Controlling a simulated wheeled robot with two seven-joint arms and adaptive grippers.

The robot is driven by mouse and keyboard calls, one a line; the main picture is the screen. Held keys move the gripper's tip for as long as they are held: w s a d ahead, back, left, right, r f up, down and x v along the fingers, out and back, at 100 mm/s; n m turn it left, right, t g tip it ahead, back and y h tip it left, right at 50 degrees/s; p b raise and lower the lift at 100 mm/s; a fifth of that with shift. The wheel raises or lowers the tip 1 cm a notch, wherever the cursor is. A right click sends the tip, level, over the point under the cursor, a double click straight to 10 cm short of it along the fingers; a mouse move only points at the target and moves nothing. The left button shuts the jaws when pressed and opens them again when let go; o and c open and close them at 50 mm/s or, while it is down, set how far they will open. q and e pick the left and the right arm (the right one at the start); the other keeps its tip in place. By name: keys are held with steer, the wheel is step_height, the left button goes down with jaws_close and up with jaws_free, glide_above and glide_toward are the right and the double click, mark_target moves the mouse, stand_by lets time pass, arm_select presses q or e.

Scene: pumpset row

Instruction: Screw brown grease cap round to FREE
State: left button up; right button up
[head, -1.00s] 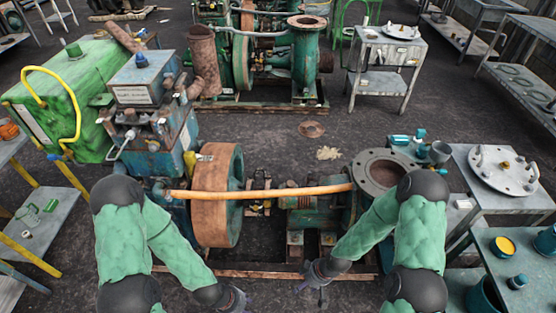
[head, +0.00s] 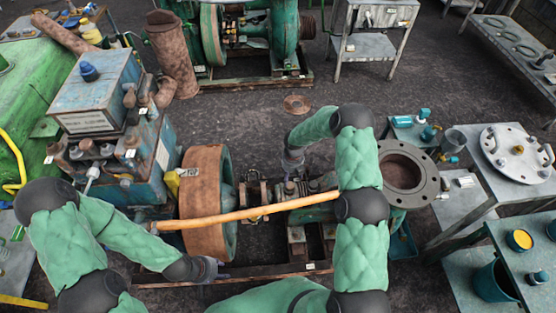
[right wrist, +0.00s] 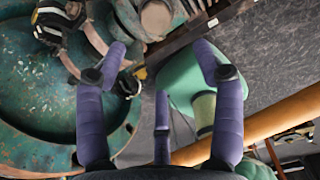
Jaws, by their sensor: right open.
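A round brownish cap-like part (right wrist: 157,18) shows at the top of the right wrist view, beyond my fingertips; I cannot tell for sure that it is the brown grease cap. No FREE marking is readable. My right gripper (right wrist: 160,58) is open with nothing between its purple fingers. In the head view it (head: 292,163) hangs behind the pump's shaft line, mostly hidden by my own forearm. The green pump (head: 307,200) lies below it. My left gripper (head: 213,270) is low in front of the brown flywheel (head: 203,203); its fingers are too small to read.
An orange pipe (head: 262,211) runs across above the shaft, and also shows in the right wrist view (right wrist: 275,117). A large flange (head: 424,184) stands right of my right arm. A blue engine block (head: 100,95) is at left.

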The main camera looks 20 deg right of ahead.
mark_target(290, 185)
steer(key=shift+n, duration=0.4)
steer(key=f+b, duration=0.1)
steer(key=f, duration=0.2)
steer(key=w+f+b, duration=0.1)
steer(key=f, duration=0.3)
steer(key=f+b, duration=0.1)
steer(key=f, duration=0.2)
steer(key=shift+w+d+f+b, duration=0.15)
steer(key=shift+d+b, duration=0.05)
steer(key=shift+b, duration=0.1)
steer(key=c, duration=1.2)
